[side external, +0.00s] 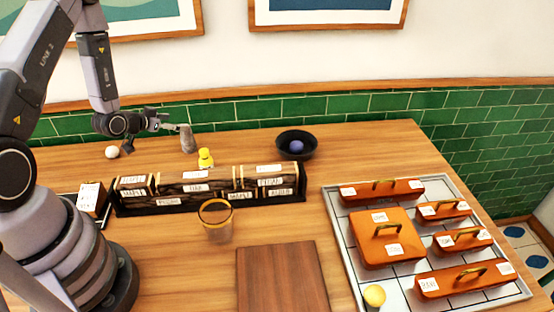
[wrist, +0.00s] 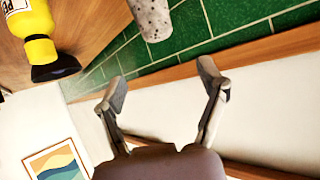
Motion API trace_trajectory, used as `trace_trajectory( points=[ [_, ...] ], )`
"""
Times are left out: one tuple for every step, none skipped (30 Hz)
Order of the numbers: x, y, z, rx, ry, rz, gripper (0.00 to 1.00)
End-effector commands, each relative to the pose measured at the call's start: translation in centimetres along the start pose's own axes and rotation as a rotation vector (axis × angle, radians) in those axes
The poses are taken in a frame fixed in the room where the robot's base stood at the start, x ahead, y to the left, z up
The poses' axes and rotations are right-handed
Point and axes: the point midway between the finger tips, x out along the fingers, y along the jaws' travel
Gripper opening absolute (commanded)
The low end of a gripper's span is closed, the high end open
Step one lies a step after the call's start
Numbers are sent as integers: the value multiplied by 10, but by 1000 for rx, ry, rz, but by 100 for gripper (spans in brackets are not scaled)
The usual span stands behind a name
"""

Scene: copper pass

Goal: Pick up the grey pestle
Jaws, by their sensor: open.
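The grey pestle (side external: 187,139) stands upright on the wooden table towards the back, near the green tiled wall. Its speckled grey end also shows at the top of the wrist view (wrist: 152,18), beyond the fingertips. My gripper (side external: 172,126) is just left of the pestle in the side view, near the height of its top. In the wrist view my gripper (wrist: 162,86) has its two fingers spread wide with nothing between them. I cannot tell in the side view whether a finger touches the pestle.
A whitish ball (side external: 112,152) lies left. A black bowl (side external: 283,140), gold-rimmed glass (side external: 217,232), brown board (side external: 283,280) and tray of orange lidded boxes (side external: 340,235) stand further off.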

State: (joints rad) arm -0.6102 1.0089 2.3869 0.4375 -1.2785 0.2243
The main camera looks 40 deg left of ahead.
Motion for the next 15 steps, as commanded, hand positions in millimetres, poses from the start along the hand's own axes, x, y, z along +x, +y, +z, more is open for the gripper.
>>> trace_trajectory(
  points=[
    [1,-1,22,-33,18,-4,72],
    [1,-1,30,-48,36,-7,72],
    [0,-1,39,-65,57,-12,72],
    [0,-1,45,-77,72,-17,72],
    [-1,-1,49,-87,85,-20,72],
    [-2,-1,54,-97,99,-24,72],
    [-2,-1,57,-103,108,-27,72],
    [-3,-1,59,-108,113,-30,72],
    [-2,-2,60,-111,122,-32,72],
    [0,-2,61,-113,125,-33,72],
    [2,-1,61,-113,127,-33,72],
    [6,-1,60,-113,129,-32,72],
    [9,-1,59,-112,130,-31,72],
    [13,-1,59,-112,129,-32,72],
    [17,-1,58,-112,129,-32,72]
  ],
)
